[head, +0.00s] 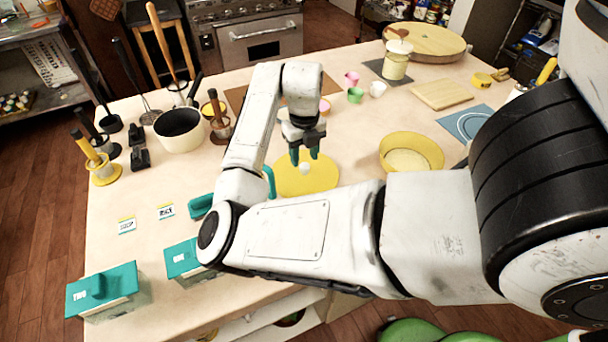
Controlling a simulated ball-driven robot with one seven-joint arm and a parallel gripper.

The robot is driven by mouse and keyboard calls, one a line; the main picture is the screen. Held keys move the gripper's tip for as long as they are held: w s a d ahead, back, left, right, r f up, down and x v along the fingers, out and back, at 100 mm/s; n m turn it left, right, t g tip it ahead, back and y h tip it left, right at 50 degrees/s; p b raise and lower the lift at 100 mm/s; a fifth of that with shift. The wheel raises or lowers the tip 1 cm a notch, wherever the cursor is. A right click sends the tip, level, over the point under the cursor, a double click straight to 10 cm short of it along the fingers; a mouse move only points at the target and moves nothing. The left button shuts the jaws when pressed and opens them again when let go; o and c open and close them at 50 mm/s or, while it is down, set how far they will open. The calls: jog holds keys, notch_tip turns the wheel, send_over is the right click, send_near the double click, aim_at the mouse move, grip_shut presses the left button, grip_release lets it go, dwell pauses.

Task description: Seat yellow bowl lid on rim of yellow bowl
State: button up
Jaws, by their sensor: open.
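The yellow bowl lid (307,183) is a flat yellow disc with a pale round knob (305,168). It lies on the table left of the bowl, partly hidden by my arm. My gripper (305,155) is open, its teal fingers pointing down just above and around the knob area; I cannot tell whether they touch it. The yellow bowl (412,135) stands open on the table to the right, with a pale inside bottom. Its lower front is partly hidden behind my arm.
A cream pot (180,130) and upright utensils stand at the left. Teal-lidded boxes (107,287) are at the front left. Small cups (355,95), a cutting board (444,94) and a blue mat (464,124) lie behind the bowl. Bare table separates lid and bowl.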

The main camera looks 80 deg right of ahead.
aim_at(304, 165)
jog(key=shift+f+b, duration=0.95)
jog(key=shift+f, duration=0.8)
jog(key=c, duration=0.7)
jog(key=shift+c, duration=0.2)
notch_tip(304, 165, up, 7)
jog(key=p, duration=0.5)
jog(key=shift+r, duration=0.15)
